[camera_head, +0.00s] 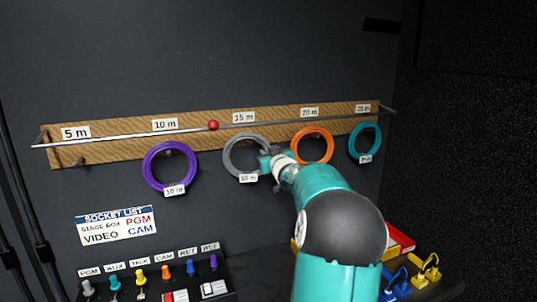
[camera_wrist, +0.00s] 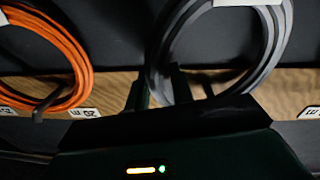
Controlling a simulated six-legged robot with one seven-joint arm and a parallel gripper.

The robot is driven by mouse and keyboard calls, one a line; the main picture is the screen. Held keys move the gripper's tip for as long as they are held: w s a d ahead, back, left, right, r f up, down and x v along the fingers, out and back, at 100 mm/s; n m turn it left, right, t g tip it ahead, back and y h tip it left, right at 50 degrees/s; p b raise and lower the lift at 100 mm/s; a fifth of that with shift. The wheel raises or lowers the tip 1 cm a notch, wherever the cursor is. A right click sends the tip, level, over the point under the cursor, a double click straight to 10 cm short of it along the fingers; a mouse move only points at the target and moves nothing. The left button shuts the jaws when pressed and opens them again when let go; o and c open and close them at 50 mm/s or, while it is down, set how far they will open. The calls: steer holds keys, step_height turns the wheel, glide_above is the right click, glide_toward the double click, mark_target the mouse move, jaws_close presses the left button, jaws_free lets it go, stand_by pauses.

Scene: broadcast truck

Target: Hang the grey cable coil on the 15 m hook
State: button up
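The grey cable coil (camera_head: 227,157) is upright in front of the board under the 15 m label (camera_head: 244,117), with its own 15 m tag at the bottom. My gripper (camera_head: 268,161) is at the coil's right side. In the wrist view the fingers (camera_wrist: 160,90) lie on both sides of one strand of the grey coil (camera_wrist: 278,45) and appear shut on it. A dark peg-like shape (camera_wrist: 207,86) shows inside the ring near the board in the wrist view. Whether the coil rests on the 15 m hook cannot be told.
A purple coil (camera_head: 147,168) hangs to the left, an orange coil (camera_head: 329,146) and a teal coil (camera_head: 377,142) to the right. The 5 m hook (camera_head: 79,161) is bare. A thin rail with a red ball (camera_head: 213,125) runs before the wooden board (camera_head: 115,150). A socket panel (camera_head: 150,290) is below.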

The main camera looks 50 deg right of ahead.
steer(key=o, duration=0.5)
steer(key=shift+r, duration=0.1)
steer(key=v, duration=1.4)
steer(key=shift+w, duration=0.1)
